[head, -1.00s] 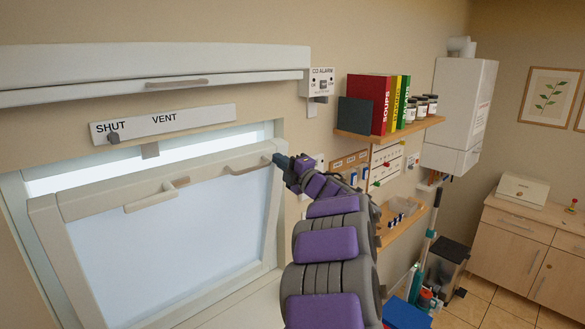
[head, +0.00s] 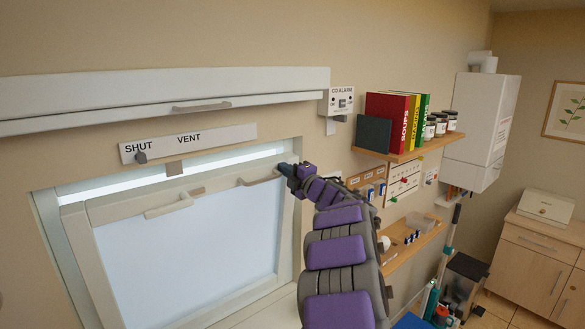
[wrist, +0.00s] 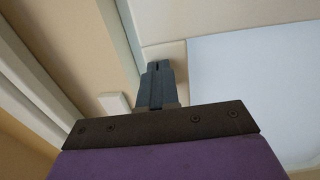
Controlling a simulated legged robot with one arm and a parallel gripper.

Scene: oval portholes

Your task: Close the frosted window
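The frosted window (head: 190,245) is a pale pane in a cream frame, tilted inward at its top. A narrow bright gap (head: 120,180) shows above its top rail. The rail carries a bar handle (head: 258,181) at right and a latch-like handle (head: 168,209) nearer the middle. My gripper (head: 284,168) is at the top right corner of the sash, by the bar handle's right end. In the wrist view, its fingers (wrist: 158,70) are together, with nothing visible between them, over the frame corner (wrist: 166,58). I cannot tell whether they press on it.
A blind housing (head: 160,100) runs above that. A CO alarm (head: 341,101) and a shelf (head: 400,150) with books and jars are on the wall at right.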

